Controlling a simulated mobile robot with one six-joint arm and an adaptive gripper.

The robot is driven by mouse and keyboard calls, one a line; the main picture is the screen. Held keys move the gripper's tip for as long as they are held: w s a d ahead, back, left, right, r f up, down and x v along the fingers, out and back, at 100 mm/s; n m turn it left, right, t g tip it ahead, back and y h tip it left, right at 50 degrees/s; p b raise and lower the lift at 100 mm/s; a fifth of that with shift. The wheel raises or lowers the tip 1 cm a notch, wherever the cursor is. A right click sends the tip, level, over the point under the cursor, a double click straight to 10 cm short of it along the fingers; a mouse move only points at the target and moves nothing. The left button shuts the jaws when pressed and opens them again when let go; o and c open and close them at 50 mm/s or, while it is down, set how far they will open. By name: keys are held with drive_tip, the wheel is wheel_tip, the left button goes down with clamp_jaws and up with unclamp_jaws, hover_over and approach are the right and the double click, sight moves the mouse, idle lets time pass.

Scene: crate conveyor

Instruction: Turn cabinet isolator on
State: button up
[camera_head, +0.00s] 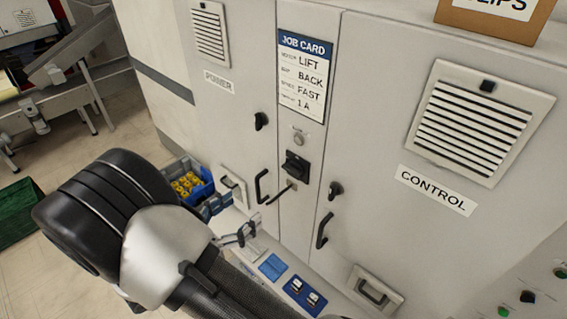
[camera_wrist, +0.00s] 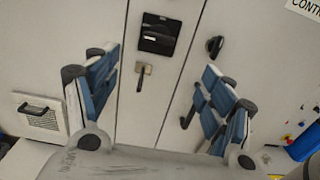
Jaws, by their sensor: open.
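The cabinet isolator is a black rotary switch (camera_head: 296,163) on the narrow strip between the POWER and CONTROL doors. In the wrist view the isolator (camera_wrist: 158,35) is at the top centre, its knob lying roughly crosswise. A small brass plate with a dark lever (camera_wrist: 142,76) sits just below it. My gripper (camera_head: 245,233) is below and left of the isolator in the head view. In the wrist view my gripper (camera_wrist: 162,98) is open and empty, its blue-padded fingers wide apart and the isolator above and between them. No contact with the isolator shows.
Door handles (camera_head: 322,230) and black knobs (camera_head: 335,189) flank the strip. A JOB CARD (camera_head: 303,77) hangs above the isolator. A blue bin of yellow parts (camera_head: 190,184) stands lower left. A ledge with blue panels (camera_head: 303,297) lies below. A cardboard box (camera_head: 495,21) sits on top.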

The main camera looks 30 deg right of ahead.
sight(289, 173)
drive_tip(key=p+x, duration=0.2)
drive_tip(key=x, duration=1.5)
drive_tip(key=shift+d, duration=0.1)
drive_tip(key=shift+c, duration=0.6)
drive_tip(key=shift+f, duration=0.1)
drive_tip(key=c, duration=0.9)
